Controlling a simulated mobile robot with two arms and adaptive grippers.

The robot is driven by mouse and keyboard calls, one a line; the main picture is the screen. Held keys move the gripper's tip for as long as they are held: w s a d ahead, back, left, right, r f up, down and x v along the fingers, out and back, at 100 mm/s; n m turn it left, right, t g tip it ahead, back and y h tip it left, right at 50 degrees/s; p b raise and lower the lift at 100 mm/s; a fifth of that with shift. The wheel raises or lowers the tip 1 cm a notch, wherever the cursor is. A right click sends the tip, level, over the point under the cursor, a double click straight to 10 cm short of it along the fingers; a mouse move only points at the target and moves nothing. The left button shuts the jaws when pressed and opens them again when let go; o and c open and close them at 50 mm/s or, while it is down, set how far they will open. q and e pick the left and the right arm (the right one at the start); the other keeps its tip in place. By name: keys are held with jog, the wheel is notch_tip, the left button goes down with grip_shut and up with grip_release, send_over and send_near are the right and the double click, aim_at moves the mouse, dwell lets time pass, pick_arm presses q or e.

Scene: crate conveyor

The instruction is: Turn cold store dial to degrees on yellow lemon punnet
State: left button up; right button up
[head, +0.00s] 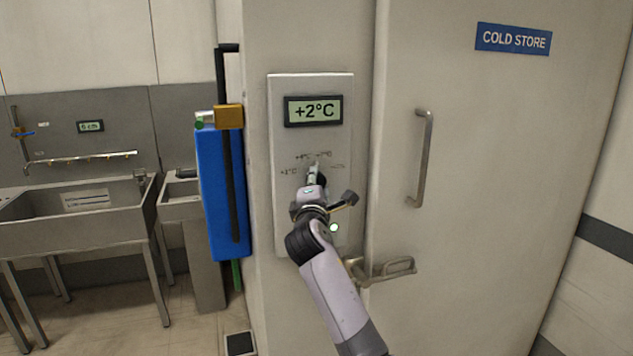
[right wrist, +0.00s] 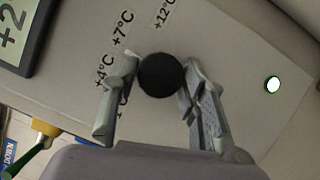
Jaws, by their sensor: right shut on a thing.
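The cold store dial (right wrist: 160,75) is a round dark knob on a pale wall panel (head: 342,110). My right gripper (head: 316,178) is at the panel, its two fingers on either side of the knob and shut on it. The gripper covers most of the dial in the head view. Printed marks around it in the right wrist view include +4°C, +7°C and +12°C; one lower mark is partly hidden by a finger. The display (head: 314,111) above reads +2°C. I see no yellow lemon punnet. My left gripper is not in view.
The closed cold store door (head: 480,170) has an upright handle (head: 422,160) and a lower lever (head: 390,268) near my right arm. A small lit button (head: 333,227) is on the panel. A blue panel (head: 220,190) hangs left, beside steel sinks (head: 75,222).

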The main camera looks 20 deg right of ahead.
jog(key=shift+r+m+g+y+p, duration=0.1)
jog(key=shift+m+g+y+p, duration=0.4)
jog(key=shift+m+p, duration=0.95)
jog(key=shift+r+m+g+y+p, duration=0.1)
jog(key=shift+m+g+y+p, duration=0.45)
jog(key=shift+m+p, duration=0.95)
jog(key=shift+m+g+y+p, duration=0.35)
jog(key=shift+m+g+p, duration=0.4)
jog(key=shift+m, duration=1.3)
jog(key=shift+f, duration=0.1)
jog(key=o, duration=1.1)
jog(key=shift+d, duration=0.1)
jog(key=shift+o, duration=0.2)
jog(key=shift+r, duration=0.2)
jog(key=v, duration=1.2)
jog(key=shift+f, duration=0.2)
